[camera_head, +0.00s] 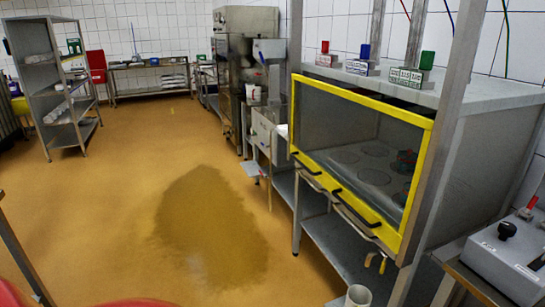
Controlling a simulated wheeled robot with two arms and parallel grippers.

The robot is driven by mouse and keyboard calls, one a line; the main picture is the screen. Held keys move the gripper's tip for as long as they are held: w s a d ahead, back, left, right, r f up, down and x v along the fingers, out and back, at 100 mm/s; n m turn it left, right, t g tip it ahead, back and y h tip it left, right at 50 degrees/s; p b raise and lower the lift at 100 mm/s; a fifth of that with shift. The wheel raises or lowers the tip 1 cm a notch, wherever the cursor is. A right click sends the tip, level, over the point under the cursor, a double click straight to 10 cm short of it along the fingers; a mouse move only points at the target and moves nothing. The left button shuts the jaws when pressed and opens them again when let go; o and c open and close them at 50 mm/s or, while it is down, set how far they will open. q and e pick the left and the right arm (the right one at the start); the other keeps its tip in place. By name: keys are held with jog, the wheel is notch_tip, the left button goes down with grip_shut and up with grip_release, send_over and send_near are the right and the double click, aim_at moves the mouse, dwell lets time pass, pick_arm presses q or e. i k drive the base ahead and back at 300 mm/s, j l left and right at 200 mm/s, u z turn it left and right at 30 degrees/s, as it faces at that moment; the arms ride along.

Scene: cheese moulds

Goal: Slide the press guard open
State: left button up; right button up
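The press guard (432,150) is a yellow-framed panel with a see-through middle, on the front of a steel press cabinet (490,95) at the right. It appears to cover the cabinet's front opening. Several round grey moulds (373,177) show through it on the cabinet floor, with small reddish and dark shapes among them at the right. Dark bar handles (355,214) sit along the lower edge of the front; I cannot tell whether they belong to the guard. Neither of my grippers is in view.
Small red, blue and green-topped blocks (363,62) stand on the cabinet top. A grey control box (508,255) is at the lower right. A steel post (447,130) stands before the cabinet. The brown floor (130,190) to the left is open, with a dark patch.

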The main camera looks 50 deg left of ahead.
aim_at(389, 234)
jog(key=u, duration=1.05)
jog(key=i+j+u, duration=0.25)
jog(key=i, duration=0.2)
jog(key=i+j+u, duration=0.3)
jog(key=i, duration=0.15)
